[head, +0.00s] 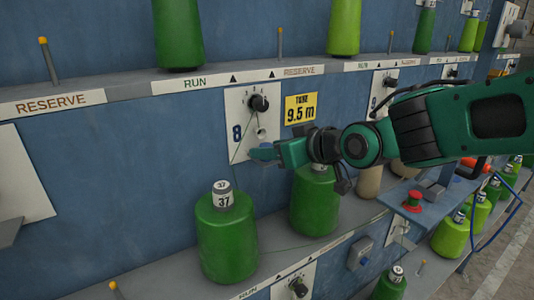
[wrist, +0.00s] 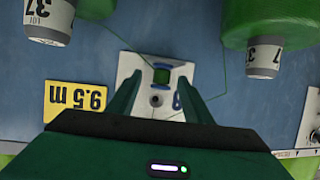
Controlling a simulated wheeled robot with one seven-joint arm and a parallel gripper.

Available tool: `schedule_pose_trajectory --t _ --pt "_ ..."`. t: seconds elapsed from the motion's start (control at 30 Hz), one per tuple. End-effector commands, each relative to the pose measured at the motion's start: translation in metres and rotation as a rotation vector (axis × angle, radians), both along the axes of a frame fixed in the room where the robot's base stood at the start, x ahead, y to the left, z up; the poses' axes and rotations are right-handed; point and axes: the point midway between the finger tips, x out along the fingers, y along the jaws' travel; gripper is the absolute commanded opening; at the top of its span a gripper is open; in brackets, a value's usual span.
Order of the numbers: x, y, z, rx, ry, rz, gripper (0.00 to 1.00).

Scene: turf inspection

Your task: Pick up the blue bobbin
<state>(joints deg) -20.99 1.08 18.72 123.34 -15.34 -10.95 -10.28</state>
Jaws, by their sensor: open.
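The blue bobbin (wrist: 162,89) has blue end flanges and green thread wound between them. In the wrist view it shows between my two fingertips, in front of a white plate (wrist: 137,62) numbered 8. My gripper (wrist: 161,76) is open, with one finger on each side of the bobbin; I cannot tell whether either finger touches it. In the head view my gripper (head: 263,152) reaches in from the right to the lower part of the white plate (head: 237,100). The bobbin is mostly hidden there by my fingers.
A large green cone marked 37 (head: 228,240) stands on the lower shelf, with another green cone (head: 315,205) just below my gripper. A black knob (head: 259,103) and a yellow 9.5 m tag (head: 301,108) are above. A thin green thread hangs near the plate.

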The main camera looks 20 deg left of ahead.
Motion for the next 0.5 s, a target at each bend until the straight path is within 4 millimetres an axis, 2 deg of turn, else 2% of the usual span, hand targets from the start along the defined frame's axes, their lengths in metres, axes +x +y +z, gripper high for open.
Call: schedule_pose_trajectory --t 0.2,0.47,0.5 --pt "0.009 0.015 -0.007 -0.001 0.001 0.001 0.46" --pt "0.010 0.015 -0.007 -0.001 -0.001 0.000 0.46" --pt "0.010 0.015 -0.007 0.000 0.000 0.000 0.37"
